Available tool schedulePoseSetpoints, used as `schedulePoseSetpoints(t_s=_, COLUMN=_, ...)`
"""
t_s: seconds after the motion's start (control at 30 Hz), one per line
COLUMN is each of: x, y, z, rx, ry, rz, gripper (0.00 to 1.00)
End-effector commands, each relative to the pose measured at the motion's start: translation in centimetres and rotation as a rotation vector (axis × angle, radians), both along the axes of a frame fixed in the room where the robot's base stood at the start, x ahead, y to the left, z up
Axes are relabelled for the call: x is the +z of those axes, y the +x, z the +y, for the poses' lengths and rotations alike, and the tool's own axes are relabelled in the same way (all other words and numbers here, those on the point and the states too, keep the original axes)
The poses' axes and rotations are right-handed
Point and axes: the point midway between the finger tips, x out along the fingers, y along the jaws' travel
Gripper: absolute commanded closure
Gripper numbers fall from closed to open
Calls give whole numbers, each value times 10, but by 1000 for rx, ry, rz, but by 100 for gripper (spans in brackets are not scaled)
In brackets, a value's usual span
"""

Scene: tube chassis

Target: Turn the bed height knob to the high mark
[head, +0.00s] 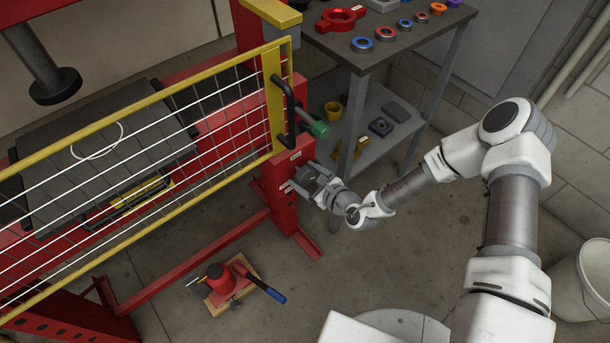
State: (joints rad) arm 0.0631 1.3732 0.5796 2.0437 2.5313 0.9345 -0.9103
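My gripper (303,182) is at the front of the red press post (282,208), low on the right side of the press. Its dark fingers point left toward the post face, and I cannot tell whether they touch anything. No bed height knob shows clearly; the gripper and wrist cover that part of the post. The high mark cannot be made out. A small pale label (295,156) is on the post just above the gripper.
A yellow-framed mesh guard (150,100) with a black handle (284,100) covers the press front. A grey cart (400,45) with rings stands behind. A red jack (218,278) with a blue handle lies on the floor, front left. A white bucket (586,285) stands right.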

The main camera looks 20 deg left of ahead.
Motion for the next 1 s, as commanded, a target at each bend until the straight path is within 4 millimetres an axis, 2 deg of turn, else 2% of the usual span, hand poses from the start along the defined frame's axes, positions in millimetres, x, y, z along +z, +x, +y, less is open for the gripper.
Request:
schedulePoseSetpoints(t_s=0.03, x=0, y=0, z=0, rx=0, ry=0, rz=0, gripper=31)
schedulePoseSetpoints(t_s=0.2, x=0, y=0, z=0, rx=1, ry=0, rz=0, gripper=61)
schedulePoseSetpoints(t_s=0.3, x=0, y=0, z=0, rx=1, ry=0, rz=0, gripper=74)
schedulePoseSetpoints(t_s=0.67, x=2, y=-1, z=0, rx=1, ry=33, rz=65, gripper=74)
schedulePoseSetpoints(t_s=1.0, x=2, y=-1, z=0, rx=1, ry=153, rz=298, gripper=74)
